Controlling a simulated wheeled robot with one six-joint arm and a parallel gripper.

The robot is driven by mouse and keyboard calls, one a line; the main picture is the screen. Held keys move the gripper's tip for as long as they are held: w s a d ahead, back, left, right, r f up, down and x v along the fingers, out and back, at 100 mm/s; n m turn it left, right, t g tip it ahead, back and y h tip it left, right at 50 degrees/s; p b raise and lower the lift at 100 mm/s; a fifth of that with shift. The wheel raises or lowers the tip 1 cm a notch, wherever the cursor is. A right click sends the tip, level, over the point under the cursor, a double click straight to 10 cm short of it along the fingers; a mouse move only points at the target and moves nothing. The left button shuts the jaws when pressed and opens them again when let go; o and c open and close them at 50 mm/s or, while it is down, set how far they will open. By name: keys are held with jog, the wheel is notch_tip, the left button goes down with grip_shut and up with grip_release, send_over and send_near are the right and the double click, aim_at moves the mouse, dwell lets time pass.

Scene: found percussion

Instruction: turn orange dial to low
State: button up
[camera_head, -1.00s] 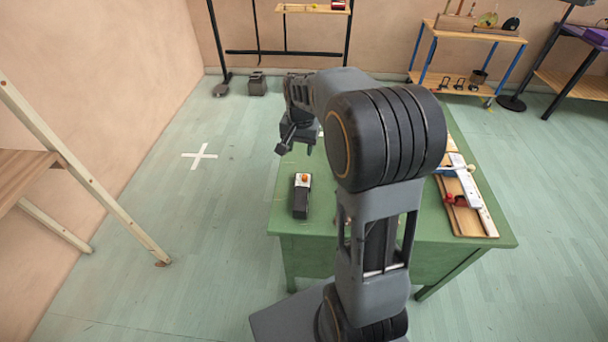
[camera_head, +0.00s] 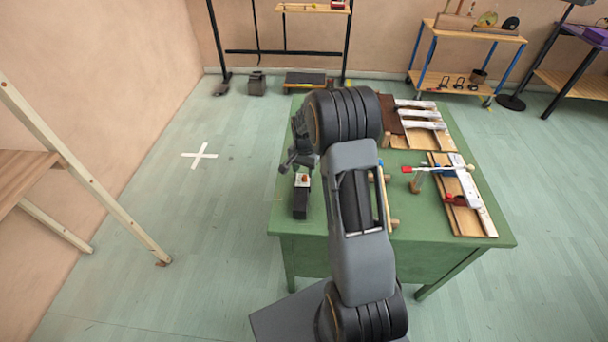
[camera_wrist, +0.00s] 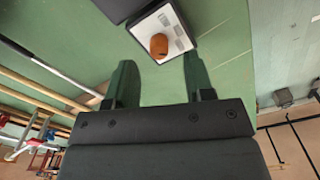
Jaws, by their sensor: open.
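The orange dial (camera_head: 305,178) sits on the pale top plate of a small dark box (camera_head: 300,206) at the left edge of the green table. In the wrist view the orange dial (camera_wrist: 158,45) stands on a white plate (camera_wrist: 165,32) with grey markings, beyond my fingertips and roughly between them. My gripper (camera_wrist: 155,75) is open and empty, its two fingers apart. In the head view my gripper (camera_head: 298,164) hangs close to the dial's far side; I cannot tell whether it touches. The dial's pointer direction is too small to read.
The green table (camera_head: 420,255) also holds a wooden board with white bars (camera_head: 420,115) at the back right and another board with red and blue parts (camera_head: 462,200) at the right. A small red-ended mallet (camera_head: 412,170) lies near the middle. Open floor lies left of the table.

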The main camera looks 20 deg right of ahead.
aim_at(305, 176)
jog(key=shift+f, duration=1.6)
grip_shut()
